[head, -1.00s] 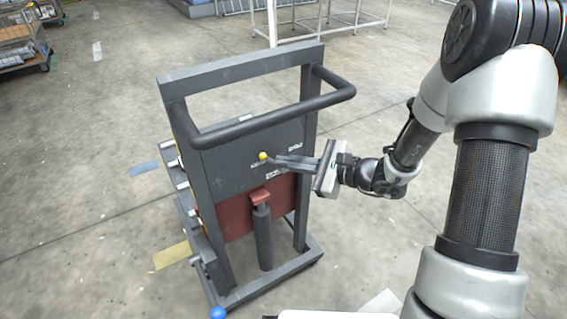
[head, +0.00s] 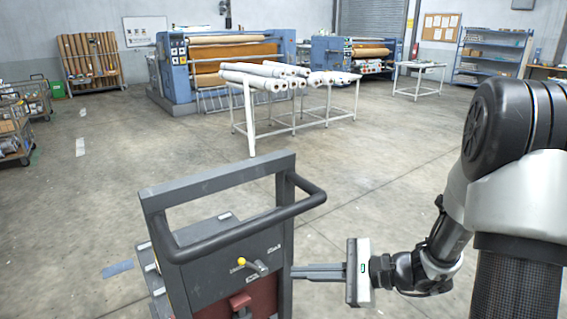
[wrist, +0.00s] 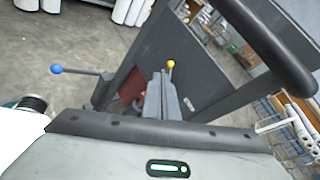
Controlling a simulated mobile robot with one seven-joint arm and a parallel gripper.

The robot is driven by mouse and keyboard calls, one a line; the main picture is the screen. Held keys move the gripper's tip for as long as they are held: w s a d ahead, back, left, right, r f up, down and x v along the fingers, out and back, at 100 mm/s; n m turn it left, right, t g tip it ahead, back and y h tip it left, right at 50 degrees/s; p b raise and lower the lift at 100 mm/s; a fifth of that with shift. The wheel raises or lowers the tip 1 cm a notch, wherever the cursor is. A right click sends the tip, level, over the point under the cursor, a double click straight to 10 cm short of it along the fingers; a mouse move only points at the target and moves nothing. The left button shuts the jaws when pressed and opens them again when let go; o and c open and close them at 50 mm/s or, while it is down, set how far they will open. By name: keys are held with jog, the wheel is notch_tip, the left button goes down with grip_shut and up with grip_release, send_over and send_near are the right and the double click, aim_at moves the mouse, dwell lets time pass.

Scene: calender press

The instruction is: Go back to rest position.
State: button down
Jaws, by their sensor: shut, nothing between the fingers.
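My gripper (head: 292,271) is to the right of the dark grey cart (head: 217,180), at about the height of its panel. Its fingers are together and empty, pointing left toward the cart's right post. In the wrist view the fingers (wrist: 162,92) point at the cart's dark panel. A small lever with a yellow knob (head: 241,262) sits on the panel, left of the fingertips; the yellow knob also shows in the wrist view (wrist: 170,63). A blue knob (wrist: 57,69) on a rod shows at the left of the wrist view.
The cart's black handlebar (head: 250,228) juts out above and left of the gripper. A table with white rolls (head: 290,78) stands further back, before blue calender machines (head: 220,65). The floor right of the cart is open.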

jog(key=s+d+r+n+g+h, duration=0.1)
jog(key=s+d+r+n+h, duration=0.1)
jog(key=s+r+n+h, duration=0.4)
jog(key=s+d+r+n+g+h, duration=0.1)
jog(key=s+r+n+g+h, duration=0.2)
jog(key=s+n, duration=0.55)
jog(key=s+d+r+n+t+h+p, duration=0.1)
jog(key=d+r+t+h+p, duration=0.1)
jog(key=r+p, duration=0.9)
jog(key=s+d+r+t+h+p, duration=0.1)
jog(key=d+r+t+h+p, duration=0.1)
jog(key=r+p, duration=0.9)
notch_tip(320, 180, up, 5)
jog(key=shift+d+f+n+t, duration=0.1)
jog(key=shift+d+n+t, duration=0.3)
jog(key=shift+d, duration=0.3)
